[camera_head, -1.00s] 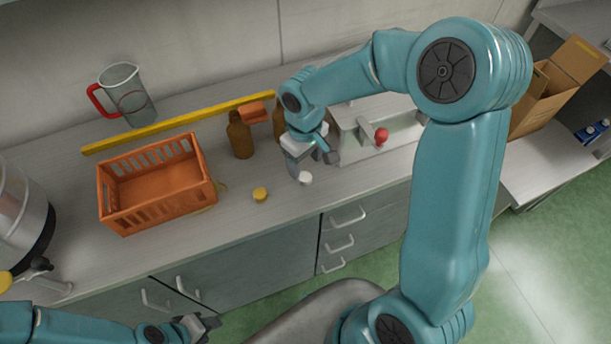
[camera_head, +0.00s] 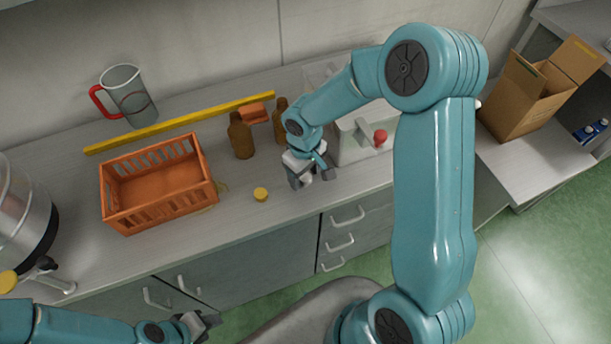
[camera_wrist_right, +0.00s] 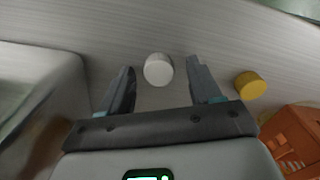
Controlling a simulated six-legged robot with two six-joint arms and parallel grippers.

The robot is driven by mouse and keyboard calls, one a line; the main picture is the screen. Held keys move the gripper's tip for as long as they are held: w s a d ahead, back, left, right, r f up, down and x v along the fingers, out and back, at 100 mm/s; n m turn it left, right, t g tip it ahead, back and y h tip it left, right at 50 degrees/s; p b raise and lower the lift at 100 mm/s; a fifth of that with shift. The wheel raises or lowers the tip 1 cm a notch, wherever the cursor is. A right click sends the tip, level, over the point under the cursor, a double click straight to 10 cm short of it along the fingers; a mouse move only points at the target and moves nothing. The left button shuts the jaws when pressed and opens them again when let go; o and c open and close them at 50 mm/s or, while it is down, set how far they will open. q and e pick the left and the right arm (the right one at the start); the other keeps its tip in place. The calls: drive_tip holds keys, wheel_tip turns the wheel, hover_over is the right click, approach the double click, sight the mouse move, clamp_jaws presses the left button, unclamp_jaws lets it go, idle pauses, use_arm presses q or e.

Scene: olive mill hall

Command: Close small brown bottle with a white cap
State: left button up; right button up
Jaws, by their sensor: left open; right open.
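Two brown bottles stand upright on the counter in the head view, one on the left (camera_head: 241,138) and one further right (camera_head: 280,120), partly hidden by my right arm. I see no cap on the left one. The white cap (camera_wrist_right: 158,69) lies on the counter between the spread fingers of my right gripper (camera_wrist_right: 160,82) in the right wrist view. In the head view, that gripper (camera_head: 312,180) is low over the counter in front of the bottles and mostly hides the cap. My left gripper (camera_head: 203,327) is open and empty, in front of the counter.
A yellow cap (camera_head: 260,194) lies left of my right gripper. An orange crate (camera_head: 158,210) stands to the left. A yellow bar (camera_head: 180,128), a jug (camera_head: 128,96) and an orange block (camera_head: 252,113) are behind. A white device with a red knob (camera_head: 380,136) is close on the right.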

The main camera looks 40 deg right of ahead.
sight(305, 176)
drive_tip(key=c, duration=1.1)
wheel_tip(305, 176, up, 20)
drive_tip(key=shift+r+b, duration=0.1)
drive_tip(key=shift+b, duration=0.25)
